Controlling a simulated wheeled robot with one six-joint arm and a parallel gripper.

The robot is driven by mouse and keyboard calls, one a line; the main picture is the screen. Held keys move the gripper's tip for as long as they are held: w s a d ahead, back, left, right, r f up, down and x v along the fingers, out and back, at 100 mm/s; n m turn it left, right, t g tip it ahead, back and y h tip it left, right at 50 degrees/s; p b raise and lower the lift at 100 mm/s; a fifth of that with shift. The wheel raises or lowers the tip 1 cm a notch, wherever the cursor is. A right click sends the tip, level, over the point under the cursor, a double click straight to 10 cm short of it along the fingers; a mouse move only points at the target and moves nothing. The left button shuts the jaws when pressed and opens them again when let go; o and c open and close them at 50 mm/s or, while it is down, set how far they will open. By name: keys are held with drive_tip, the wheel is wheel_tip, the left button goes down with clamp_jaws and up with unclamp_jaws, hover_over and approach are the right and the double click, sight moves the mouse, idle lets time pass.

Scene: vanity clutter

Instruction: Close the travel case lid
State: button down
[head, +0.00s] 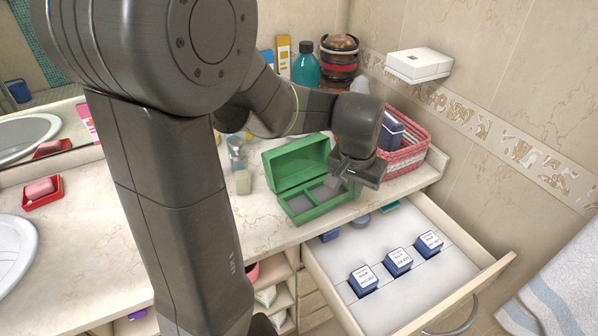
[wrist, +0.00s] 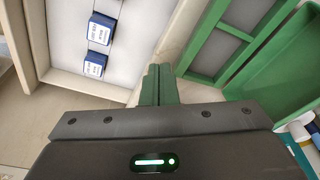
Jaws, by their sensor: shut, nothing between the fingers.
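The green travel case (head: 305,208) stands on the counter with its lid (head: 297,161) open, tilted up at the back. Grey compartments show inside its base. My gripper (head: 345,180) is shut and empty, beside the right end of the case. In the wrist view the shut fingers (wrist: 159,84) point toward the gap between the drawer and the case. There the case base (wrist: 228,45) is to the right of the fingers, and the lid (wrist: 285,75) is farther right. I cannot tell from these views whether the fingers touch the case.
An open drawer (head: 408,228) with several blue boxes (head: 398,262) juts out in front of the counter. A pink woven basket (head: 412,150) stands right of my gripper. Bottles, including a teal one (head: 306,66), stand behind the case. A glass bottle (head: 238,155) is left of it.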

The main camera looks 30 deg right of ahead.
drive_tip(key=shift+f, duration=0.1)
drive_tip(key=shift+s+f+b, duration=0.4)
drive_tip(key=shift+f+b, duration=0.1)
drive_tip(key=shift+f, duration=0.1)
drive_tip(key=shift+s+f+b, duration=0.4)
drive_tip(key=shift+f+b, duration=0.1)
drive_tip(key=shift+f, duration=0.1)
drive_tip(key=f+b, duration=0.1)
drive_tip(key=s+f+b, duration=0.1)
drive_tip(key=shift+f, duration=0.4)
drive_tip(key=shift+r, duration=0.1)
wheel_tip(320, 180, up, 8)
drive_tip(key=p, duration=0.6)
